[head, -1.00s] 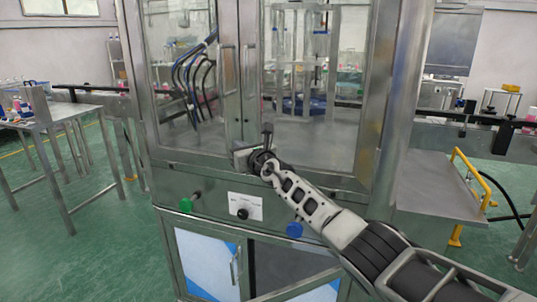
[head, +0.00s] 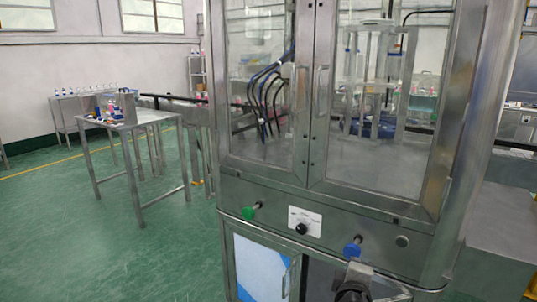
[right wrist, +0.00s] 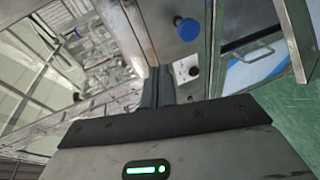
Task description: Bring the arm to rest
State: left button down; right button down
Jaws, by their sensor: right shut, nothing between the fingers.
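My right arm shows only at the bottom edge of the head view, where the top of its gripper (head: 356,274) is low in front of the machine, below the blue button (head: 352,246). In the right wrist view the dark fingers of the right gripper (right wrist: 157,87) are together, with nothing between them. The blue button also shows in the right wrist view (right wrist: 187,29), beyond the fingers. My left gripper is in neither view.
The steel crimping machine (head: 262,190) has closed glass doors. A green button (head: 250,211) and a black dial (head: 301,229) are on its front panel. A metal table (head: 150,118) with small items stands at the left. Green floor (head: 90,240) is free there.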

jog(key=s+d+f+m+g+y, duration=0.1)
jog(key=s+f+m+g, duration=0.25)
jog(key=s, duration=0.55)
jog(key=s+d+f+m+g+y, duration=0.1)
jog(key=s+d+f+m+g, duration=0.15)
jog(key=s+f+m, duration=0.4)
jog(key=s+a+r+g+y, duration=0.1)
jog(key=s+a+g+y, duration=0.15)
jog(key=s, duration=0.75)
jog(key=s+a+r+g+y, duration=0.1)
jog(key=s+r+g, duration=0.15)
jog(key=s, duration=0.75)
jog(key=w+a+f+t+y, duration=0.1)
jog(key=w+a+f+t, duration=0.1)
jog(key=f, duration=0.3)
jog(key=w+a+f+t+y, duration=0.1)
jog(key=w+a+f+t, duration=0.2)
jog(key=f, duration=0.3)
jog(key=shift+w+t+y, duration=0.35)
jog(key=shift+t, duration=0.35)
jog(key=shift+d+r, duration=0.1)
